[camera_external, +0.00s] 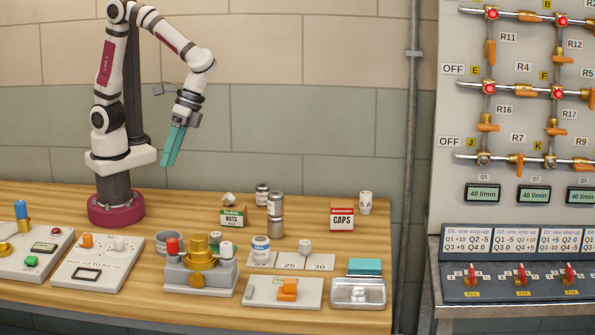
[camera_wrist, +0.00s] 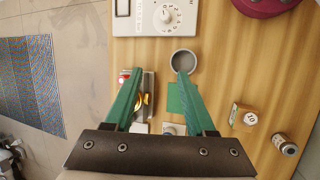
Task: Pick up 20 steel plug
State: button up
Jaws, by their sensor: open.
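I cannot make out a "20" marking on any piece. Small steel and white pieces that could be it are a capped piece at the nuts box (camera_external: 229,199), a steel cylinder stack (camera_external: 275,212), a labelled jar (camera_external: 262,194) behind it and a small knob-like piece (camera_external: 305,247) on the numbered plate. In the wrist view a round white top with an unclear number (camera_wrist: 250,118) and a jar (camera_wrist: 285,145) lie right of my gripper. My gripper (camera_external: 168,165) hangs above the table's left part, open and empty; its green fingers (camera_wrist: 159,74) are apart.
A numbered plate (camera_external: 288,263) shows 25 and 30; a blue-labelled can (camera_external: 261,248) stands at its left. A brass-topped fixture (camera_external: 201,270), grey cup (camera_external: 168,242), caps box (camera_external: 342,217), metal tray (camera_external: 378,303) and control boxes (camera_external: 88,272) crowd the table.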

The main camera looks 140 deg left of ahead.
jog(key=w+a+f+n+t+h, duration=0.2)
jog(key=w+a+f+n+t, duration=0.2)
jog(key=w+a+n, duration=0.5)
jog(key=w+a+f+n+t+h, duration=0.2)
jog(key=w+a+f+n+t, duration=0.4)
jog(key=a, duration=0.5)
jog(key=a+f+n+t+y, duration=0.1)
jog(key=a+f+n, duration=0.2)
jog(key=a+n, duration=0.4)
jog(key=m, duration=0.1)
send_near(305, 244)
jog(key=shift+w+d+f, duration=0.1)
jog(key=shift+d+f, duration=0.05)
jog(key=shift+f, duration=0.45)
jog(key=shift+w+d+f, duration=0.1)
jog(key=shift+d+f, duration=0.05)
jog(key=shift+f, duration=0.5)
jog(key=shift+y, duration=0.3)
jog(key=x, duration=0.7)
jog(key=shift+w+d+r, duration=0.1)
jog(key=shift+w+r, duration=0.05)
grip_shut()
